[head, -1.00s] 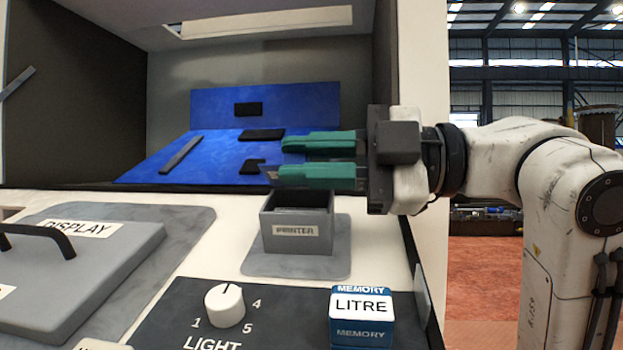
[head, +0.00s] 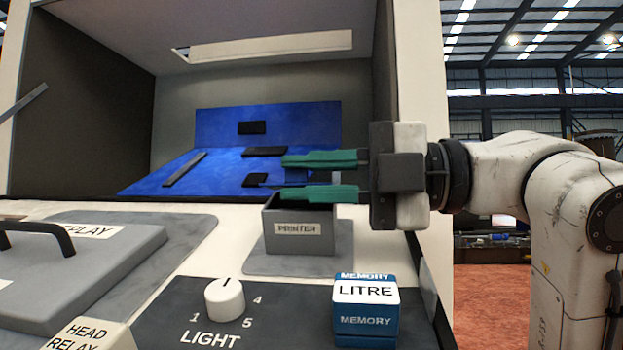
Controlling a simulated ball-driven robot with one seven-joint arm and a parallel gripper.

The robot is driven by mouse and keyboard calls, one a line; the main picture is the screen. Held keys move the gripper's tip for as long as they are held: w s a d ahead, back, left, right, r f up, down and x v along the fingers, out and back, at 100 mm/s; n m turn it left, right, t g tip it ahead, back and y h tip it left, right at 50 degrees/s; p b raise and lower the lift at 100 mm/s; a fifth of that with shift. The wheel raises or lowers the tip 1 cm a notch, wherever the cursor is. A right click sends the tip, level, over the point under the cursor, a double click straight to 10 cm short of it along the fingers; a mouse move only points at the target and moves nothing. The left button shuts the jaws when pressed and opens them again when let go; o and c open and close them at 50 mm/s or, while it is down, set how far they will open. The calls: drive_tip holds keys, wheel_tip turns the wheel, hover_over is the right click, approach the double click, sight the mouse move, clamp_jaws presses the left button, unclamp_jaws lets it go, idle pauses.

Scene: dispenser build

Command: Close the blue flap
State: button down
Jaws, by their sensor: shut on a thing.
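The blue flap (head: 226,175) is a sloping blue panel low in the open grey cavity, with a grey bar (head: 185,169) and black pads on it. A blue upright panel (head: 300,122) with a black pad stands behind it. My gripper (head: 290,176) reaches in from the right, its two green fingers one above the other at the flap's right front. The fingers are shut on the flap with blue showing between them; the exact contact is hard to see. The fingers and gripper body hide the flap's right end.
The grey open PRINTER box (head: 305,243) stands just below my fingers. The LITRE memory block (head: 366,309) and a white LIGHT knob (head: 225,299) are in front. A grey lid with a black handle (head: 40,232) lies at left. The cavity's right wall (head: 385,80) is close to my gripper.

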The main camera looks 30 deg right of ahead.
drive_tip(key=shift+d+r, duration=0.1)
drive_tip(key=c, duration=1.1)
unclamp_jaws()
drive_tip(key=shift+f, duration=0.2)
